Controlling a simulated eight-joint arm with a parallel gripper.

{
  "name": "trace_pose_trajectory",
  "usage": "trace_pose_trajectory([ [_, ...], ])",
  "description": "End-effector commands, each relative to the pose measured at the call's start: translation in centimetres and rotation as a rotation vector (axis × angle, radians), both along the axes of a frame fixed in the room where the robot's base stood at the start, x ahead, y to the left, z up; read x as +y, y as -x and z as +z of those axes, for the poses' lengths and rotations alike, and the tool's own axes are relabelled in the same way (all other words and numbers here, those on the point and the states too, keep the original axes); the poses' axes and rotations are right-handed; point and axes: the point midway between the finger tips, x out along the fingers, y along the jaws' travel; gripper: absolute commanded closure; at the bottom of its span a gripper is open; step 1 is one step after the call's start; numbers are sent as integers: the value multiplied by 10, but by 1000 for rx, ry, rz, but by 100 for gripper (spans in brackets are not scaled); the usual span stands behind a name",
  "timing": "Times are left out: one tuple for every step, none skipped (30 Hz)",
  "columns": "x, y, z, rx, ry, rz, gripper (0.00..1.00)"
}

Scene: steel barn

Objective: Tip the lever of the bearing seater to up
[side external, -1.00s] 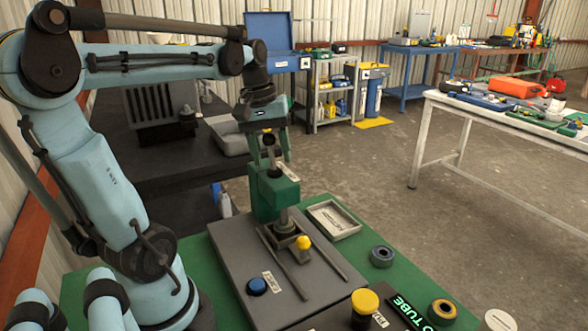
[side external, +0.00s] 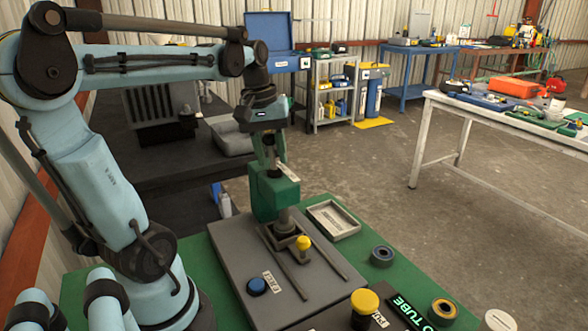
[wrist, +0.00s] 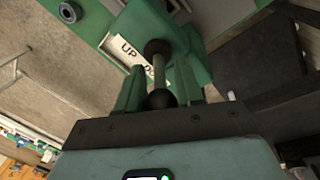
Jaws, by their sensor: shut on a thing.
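The bearing seater has a green head (side external: 274,196) above a grey base plate (side external: 235,262). Its lever (wrist: 159,70) is a thin metal rod with a dark ball at each end in the wrist view. A white label (wrist: 122,48) reading "UP" and a partly covered second word lies beside the rod's far end. My gripper (side external: 268,158) is over the head. In the wrist view my gripper (wrist: 161,92) has its green fingers on both sides of the near ball and is shut on the lever. In the side view the fingers hide most of the lever.
A small yellow knob (side external: 303,243) stands in front of the head.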

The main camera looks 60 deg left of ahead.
Motion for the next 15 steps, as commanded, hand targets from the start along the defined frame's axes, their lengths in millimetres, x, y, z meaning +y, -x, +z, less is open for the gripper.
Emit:
trace_pose_trajectory([
  [-2,0,1,-2,-14,-3,100],
  [-2,0,1,-1,-24,-3,100],
  [-3,0,1,-2,-42,-3,100],
  [-4,-1,1,-2,-55,-6,100],
  [-5,0,1,-2,-72,-5,100],
  [-6,0,2,-3,-95,-6,100],
  [-7,-1,2,-2,-115,-6,100],
  [-9,-1,2,-2,-136,-7,100],
  [-10,-1,2,-3,-166,-8,100],
  [-12,-1,2,-4,-188,-9,100],
  [-13,-1,2,-3,-213,-8,100],
  [-14,-1,2,-4,-244,-8,100],
  [-16,-1,2,-4,-268,-10,100],
  [-17,-1,2,-4,-292,-8,100],
  [-18,-1,2,-4,-324,-8,100],
])
